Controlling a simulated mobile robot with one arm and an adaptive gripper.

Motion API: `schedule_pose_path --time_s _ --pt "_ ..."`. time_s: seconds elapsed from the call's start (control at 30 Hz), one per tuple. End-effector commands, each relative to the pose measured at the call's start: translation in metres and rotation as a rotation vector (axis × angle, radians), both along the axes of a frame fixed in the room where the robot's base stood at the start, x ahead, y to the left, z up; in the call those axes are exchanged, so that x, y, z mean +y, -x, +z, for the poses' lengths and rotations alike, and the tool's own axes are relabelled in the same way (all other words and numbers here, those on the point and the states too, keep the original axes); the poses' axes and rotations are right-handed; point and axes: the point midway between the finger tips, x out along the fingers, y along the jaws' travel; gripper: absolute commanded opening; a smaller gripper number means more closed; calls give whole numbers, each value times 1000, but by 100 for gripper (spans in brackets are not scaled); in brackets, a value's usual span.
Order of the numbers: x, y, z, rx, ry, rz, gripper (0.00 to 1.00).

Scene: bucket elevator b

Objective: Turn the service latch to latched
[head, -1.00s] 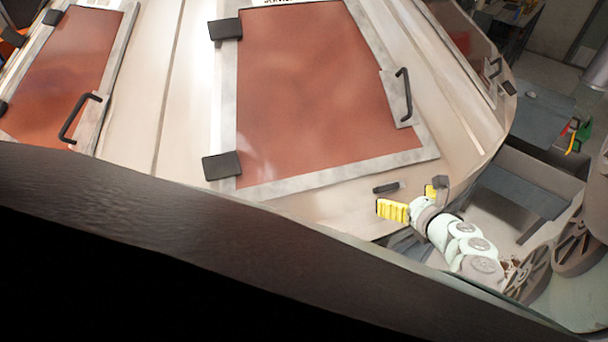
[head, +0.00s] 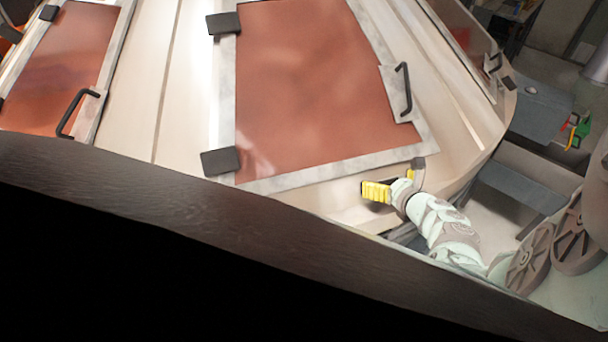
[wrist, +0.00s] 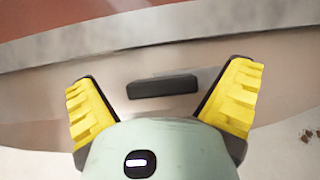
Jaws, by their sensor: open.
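The service latch, a short dark bar (wrist: 163,86), lies on the pale panel below the door frame. In the wrist view it sits roughly level, between and a little beyond the two yellow fingers of my gripper (wrist: 163,92). The fingers are spread wide and stand apart from the bar on both sides. In the head view my gripper (head: 391,184) is at the lower edge of the panel, just under the door's lower right corner, and it hides the latch there.
A reddish door panel (head: 310,85) in a grey frame has a dark handle (head: 404,90) on its right and two black hinges on its left. Another door (head: 62,65) stands at left. A grey bench (head: 540,113) is at right.

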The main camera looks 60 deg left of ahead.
Motion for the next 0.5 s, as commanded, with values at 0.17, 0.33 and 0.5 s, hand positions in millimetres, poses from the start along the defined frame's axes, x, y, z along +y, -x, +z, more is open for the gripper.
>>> schedule_pose_path --time_s 0.17,0.33,0.5 --pt "0 0 0 1 1 1 89" --pt "0 0 0 0 1 0 72" --pt "-1 0 0 1 0 -1 54"
